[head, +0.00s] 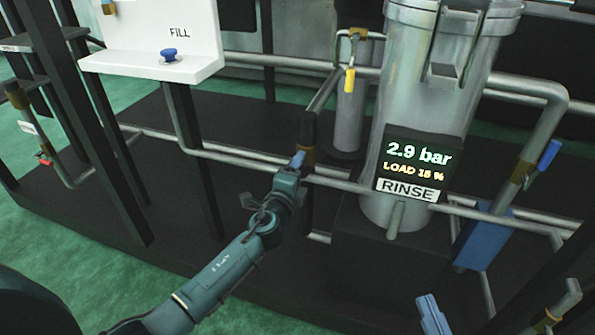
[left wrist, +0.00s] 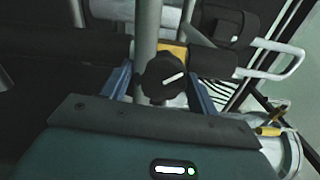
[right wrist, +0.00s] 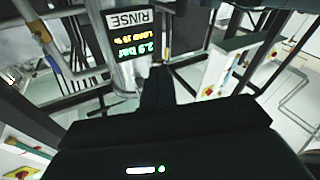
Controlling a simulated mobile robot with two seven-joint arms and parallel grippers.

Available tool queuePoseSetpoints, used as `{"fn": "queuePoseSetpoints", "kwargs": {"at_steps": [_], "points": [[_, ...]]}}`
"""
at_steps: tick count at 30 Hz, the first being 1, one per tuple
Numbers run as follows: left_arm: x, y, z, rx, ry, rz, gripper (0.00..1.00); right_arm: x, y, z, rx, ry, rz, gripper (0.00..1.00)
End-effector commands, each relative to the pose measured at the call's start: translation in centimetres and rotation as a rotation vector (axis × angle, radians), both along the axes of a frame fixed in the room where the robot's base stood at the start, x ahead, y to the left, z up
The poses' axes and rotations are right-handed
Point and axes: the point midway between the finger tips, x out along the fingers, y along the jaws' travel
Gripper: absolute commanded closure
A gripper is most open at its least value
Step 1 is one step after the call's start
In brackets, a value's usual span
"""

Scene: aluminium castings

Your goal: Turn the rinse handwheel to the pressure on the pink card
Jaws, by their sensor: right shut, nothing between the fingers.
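The rinse display (head: 417,165) on the grey tank reads 2.9 bar and LOAD 15 %, above a RINSE label; it also shows in the right wrist view (right wrist: 137,55). A black handwheel (left wrist: 163,78) with a white mark sits by a brass fitting in the left wrist view. My left gripper (head: 298,160) reaches to the pipe left of the tank. Its blue fingers (left wrist: 162,88) are open, one on each side of the handwheel, with gaps showing. I cannot tell any contact. My right gripper (head: 433,315) is shut and empty, low right. I see no pink card.
A white FILL panel (head: 155,40) with a blue knob stands at the back left. Pipes run left and right of the tank. A yellow-handled valve (head: 350,80) and a blue-handled valve (head: 548,155) flank it. Dark posts stand at the left.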

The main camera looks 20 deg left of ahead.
Motion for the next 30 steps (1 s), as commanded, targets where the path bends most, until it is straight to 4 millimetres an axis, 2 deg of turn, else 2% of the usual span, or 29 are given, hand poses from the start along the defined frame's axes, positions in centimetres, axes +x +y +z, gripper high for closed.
{"fn": "queuePoseSetpoints", "kwargs": {"at_steps": [1,4,14,17,30], "points": [[0.0,0.0,0.0,0.0,0.0,0.0,0.36,0.0,0.0,0.0,-0.001,0.0,0.001,1.0],[0.0,0.0,0.0,-0.001,0.0,0.0,0.28,0.0,0.0,0.0,-0.003,0.0,0.001,1.0],[-0.5,0.0,0.1,-0.001,0.0,-0.001,0.27,0.0,0.0,0.1,-0.004,0.001,0.003,1.0],[-1.7,0.1,0.1,-0.001,0.001,-0.001,0.27,0.0,0.0,0.3,-0.008,0.007,0.0,1.0],[-10.9,0.4,0.0,-0.001,0.002,0.0,0.27,0.4,-0.7,-0.1,-0.016,0.08,-0.036,1.0]]}}
